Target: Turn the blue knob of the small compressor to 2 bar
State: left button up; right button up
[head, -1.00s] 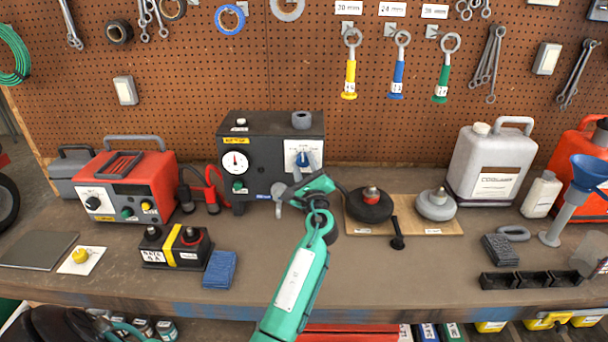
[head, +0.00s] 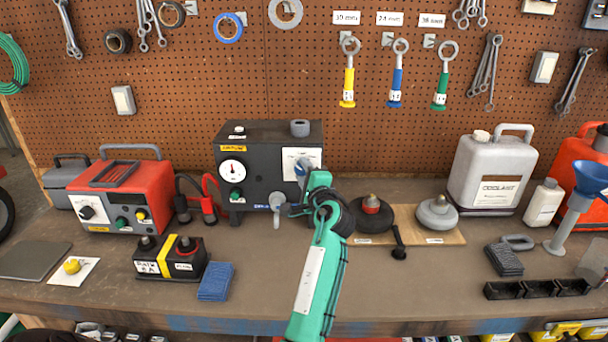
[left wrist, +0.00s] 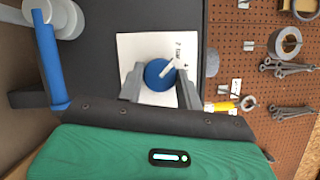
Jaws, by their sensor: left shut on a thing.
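The small compressor is a black box (head: 262,190) at the back of the bench, with a white round gauge (head: 232,171) whose figures are too small to read. Its blue knob (head: 301,168) sits on a white plate at the upper right of the front. In the left wrist view the knob (left wrist: 156,80) has a white pointer aimed up and right, towards small print on the plate. My left gripper (left wrist: 160,75) is shut on the knob, one finger at each side. In the head view my left gripper (head: 304,182) partly hides knob and plate. My right gripper is not in view.
A grey tap (head: 277,200) juts from the compressor's front, close to my gripper. A red charger (head: 127,195) and a black battery (head: 170,258) stand left. Dark and grey round pieces lie on a wooden board (head: 455,238) at right.

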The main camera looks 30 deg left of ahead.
pick_arm(q)
jog(key=shift+f, duration=0.1)
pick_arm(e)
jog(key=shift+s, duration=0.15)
pick_arm(q)
jog(key=o, duration=1)
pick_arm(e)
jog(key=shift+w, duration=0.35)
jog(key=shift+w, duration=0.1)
